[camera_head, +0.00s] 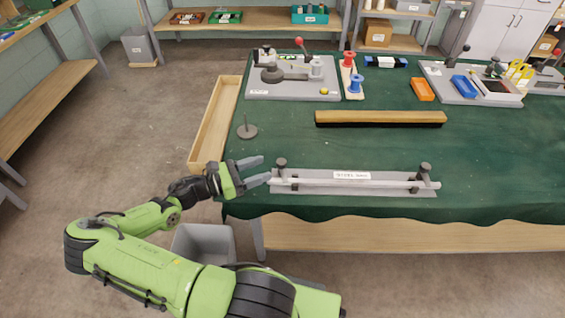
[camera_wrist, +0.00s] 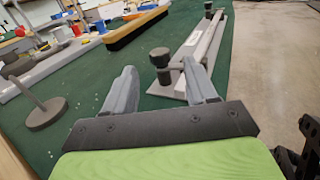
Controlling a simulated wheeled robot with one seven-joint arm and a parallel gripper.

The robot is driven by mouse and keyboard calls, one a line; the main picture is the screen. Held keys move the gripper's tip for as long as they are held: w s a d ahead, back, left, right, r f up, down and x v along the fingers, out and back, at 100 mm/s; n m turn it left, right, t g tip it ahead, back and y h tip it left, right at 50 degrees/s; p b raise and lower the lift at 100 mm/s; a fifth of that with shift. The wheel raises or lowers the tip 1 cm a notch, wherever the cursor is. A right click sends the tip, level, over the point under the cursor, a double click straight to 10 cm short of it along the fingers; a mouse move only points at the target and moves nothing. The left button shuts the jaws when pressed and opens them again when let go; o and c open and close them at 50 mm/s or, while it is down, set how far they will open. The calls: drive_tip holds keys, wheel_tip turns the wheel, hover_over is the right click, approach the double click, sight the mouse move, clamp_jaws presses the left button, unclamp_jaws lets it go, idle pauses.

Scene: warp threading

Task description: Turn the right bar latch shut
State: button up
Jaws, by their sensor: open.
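The steel bar (camera_head: 350,183) lies along a grey base plate (camera_head: 355,191) near the table's front edge, with a "STEEL BAR" label. The right bar latch (camera_head: 425,169) is a dark knob on a post at the plate's right end; in the wrist view it is the far knob (camera_wrist: 208,7). The left bar latch (camera_head: 281,164) stands at the left end and shows close up in the wrist view (camera_wrist: 160,58). Whether the latches are turned shut is too small to tell. My gripper (camera_head: 262,170) is open and empty, beside the left end of the bar, far from the right latch.
A dark peg on a round base (camera_head: 247,131) stands left of the bar plate. A long wooden brush (camera_head: 380,118) lies behind it. Devices with levers, spools and coloured trays fill the back of the table. Green cloth around the bar plate is clear.

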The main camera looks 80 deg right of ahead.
sight(282, 161)
drive_tip(key=b+x, duration=0.1)
drive_tip(key=x, duration=0.6)
drive_tip(key=shift+s+d, duration=0.15)
drive_tip(key=shift+d, duration=0.05)
drive_tip(key=shift+c, duration=0.2)
drive_tip(key=c, duration=0.9)
drive_tip(key=shift+r+m+g+y+p, duration=0.1)
drive_tip(key=shift+m+g+y+p, duration=0.45)
drive_tip(key=shift+m+y, duration=0.3)
drive_tip(key=shift+m+g+y, duration=0.65)
drive_tip(key=shift+m+y, duration=0.1)
drive_tip(key=shift+y, duration=0.4)
drive_tip(key=o, duration=0.9)
